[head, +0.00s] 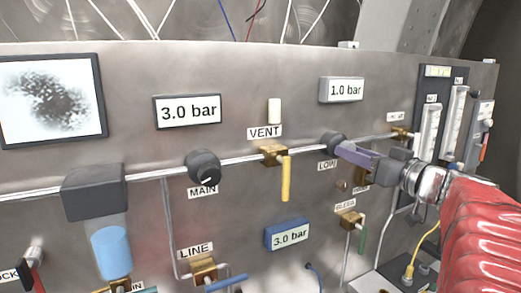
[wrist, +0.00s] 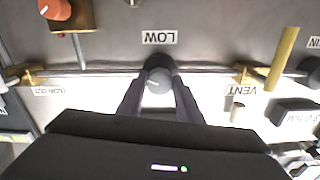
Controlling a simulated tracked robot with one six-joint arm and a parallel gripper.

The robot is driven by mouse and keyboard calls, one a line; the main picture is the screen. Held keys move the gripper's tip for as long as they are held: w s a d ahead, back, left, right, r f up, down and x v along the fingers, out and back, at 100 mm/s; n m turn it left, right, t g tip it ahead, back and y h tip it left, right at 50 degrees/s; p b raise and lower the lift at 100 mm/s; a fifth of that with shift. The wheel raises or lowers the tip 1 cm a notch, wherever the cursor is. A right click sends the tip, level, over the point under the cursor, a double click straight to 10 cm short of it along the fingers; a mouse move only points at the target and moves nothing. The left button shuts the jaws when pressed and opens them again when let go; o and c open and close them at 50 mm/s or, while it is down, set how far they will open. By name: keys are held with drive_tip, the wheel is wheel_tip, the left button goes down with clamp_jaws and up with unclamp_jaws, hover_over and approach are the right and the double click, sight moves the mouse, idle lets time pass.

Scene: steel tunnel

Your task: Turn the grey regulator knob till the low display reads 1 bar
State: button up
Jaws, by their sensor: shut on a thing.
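The grey regulator knob (head: 334,142) is on the pipe above the LOW label, and it also shows in the wrist view (wrist: 158,80). My gripper (head: 350,150) has its jaws around the knob, one finger on each side in the wrist view (wrist: 160,98), and is shut on it. The low display (head: 343,90), a grey box above the knob, reads 1.0 bar. In the wrist view the labels appear upside down.
The MAIN knob (head: 204,167) is to the left, under a 3.0 bar display (head: 187,111). The yellow VENT lever (head: 285,178) hangs down between the knobs. A blue-framed 3.0 bar display (head: 287,235) is below. Flow tubes (head: 450,120) stand at the right.

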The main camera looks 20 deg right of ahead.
drive_tip(key=shift+m, duration=0.5)
drive_tip(key=o, duration=1)
drive_tip(key=shift+o, duration=0.2)
drive_tip(key=shift+s, duration=0.2)
drive_tip(key=s, duration=1.3)
drive_tip(key=shift+s+d, duration=0.2)
drive_tip(key=shift+s, duration=0.05)
drive_tip(key=shift+f, duration=0.1)
